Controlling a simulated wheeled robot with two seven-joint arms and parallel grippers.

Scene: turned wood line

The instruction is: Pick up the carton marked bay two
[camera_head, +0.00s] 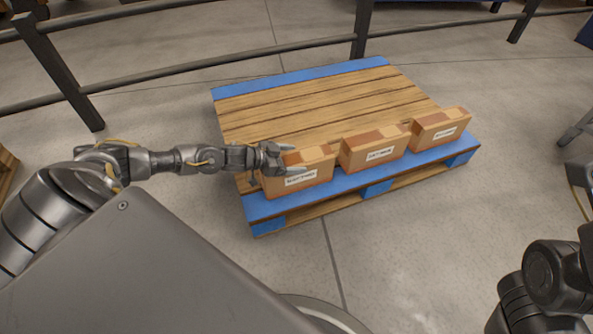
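Three brown cartons with white labels stand in a row along the blue front edge of a wooden pallet (320,108). They are the left carton (318,175), the middle carton (373,150) and the right carton (440,126). The label print is too small to read surely, so I cannot tell which is bay two. My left gripper (298,158) reaches in from the left at the left carton's upper left part. Its fingers are spread apart, one near the carton's top and one in front of its face. Contact is unclear. My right gripper is not visible.
A dark metal railing (190,68) runs behind the pallet and along the left. The grey floor (410,240) in front of the pallet is clear. Part of a dark stand or frame (577,128) shows at the right edge.

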